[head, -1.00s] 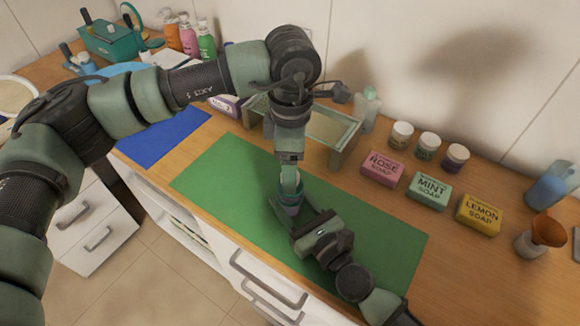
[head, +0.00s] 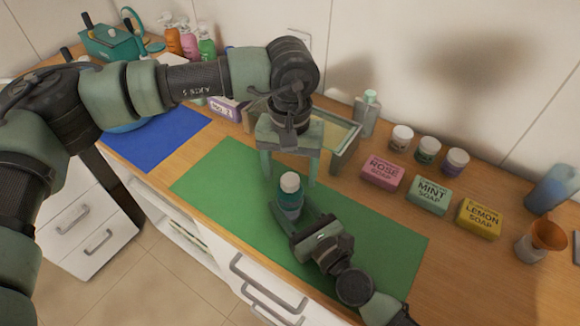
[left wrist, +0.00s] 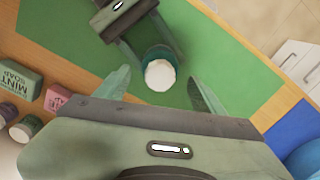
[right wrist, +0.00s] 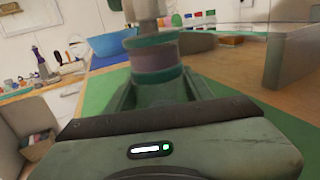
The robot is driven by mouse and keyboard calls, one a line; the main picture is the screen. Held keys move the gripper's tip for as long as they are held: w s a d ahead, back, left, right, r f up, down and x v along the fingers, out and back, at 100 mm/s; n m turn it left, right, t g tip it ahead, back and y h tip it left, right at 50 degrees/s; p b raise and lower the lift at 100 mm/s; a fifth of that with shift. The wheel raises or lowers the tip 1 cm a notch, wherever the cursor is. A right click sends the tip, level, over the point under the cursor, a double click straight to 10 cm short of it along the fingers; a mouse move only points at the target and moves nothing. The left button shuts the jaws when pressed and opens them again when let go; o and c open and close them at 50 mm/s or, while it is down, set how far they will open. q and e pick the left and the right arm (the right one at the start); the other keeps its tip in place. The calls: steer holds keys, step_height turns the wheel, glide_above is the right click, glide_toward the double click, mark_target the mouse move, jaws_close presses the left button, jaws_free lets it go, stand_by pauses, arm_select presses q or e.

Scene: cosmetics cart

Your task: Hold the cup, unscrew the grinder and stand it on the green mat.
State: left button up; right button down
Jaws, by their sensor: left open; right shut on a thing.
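The cup (head: 289,211), teal with a purple band, stands upright over the green mat (head: 215,180). The grinder (head: 290,184), with a white cap, sits upright on top of it. My right gripper (head: 300,213) is shut on the cup from the side; the cup's band also shows in the right wrist view (right wrist: 153,62). My left gripper (head: 289,172) is open above the grinder, its fingers pointing down. In the left wrist view, the white cap (left wrist: 160,74) lies between the spread fingers. Whether the grinder's thread is loose cannot be seen.
A glass-sided tray (head: 345,150) stands behind the mat. Rose, mint and lemon soap boxes (head: 429,195) and small jars (head: 428,148) are to the right. A blue mat (head: 165,140) lies to the left. Much of the green mat is bare.

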mark_target(290, 193)
arm_select(q)
step_height(290, 193, down, 7)
steer(key=shift+f, duration=0.1)
stand_by(0.4)
